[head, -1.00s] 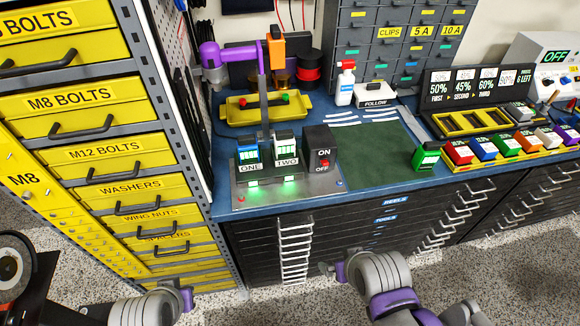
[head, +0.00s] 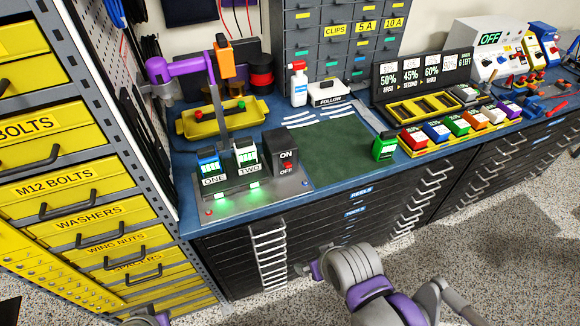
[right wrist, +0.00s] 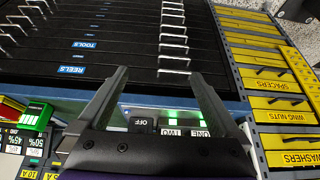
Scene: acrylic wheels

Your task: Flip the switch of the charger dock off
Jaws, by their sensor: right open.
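The charger dock (head: 225,207) is a grey metal plate on the front left of the blue bench. It holds a blue pack (head: 209,158) in slot ONE and a white-and-green pack (head: 246,150) in slot TWO, with green lights glowing below both. Its black switch box (head: 281,146) is at the right end, with ON above and OFF below a small red switch (head: 287,167). I cannot tell the switch's tilt. My right gripper (right wrist: 160,75) is open and empty, apart from the dock; its body hides part of the box in the wrist view. Only a scrap of my left arm shows.
Yellow drawers (head: 70,180) stand left. Floor before the bench is open.

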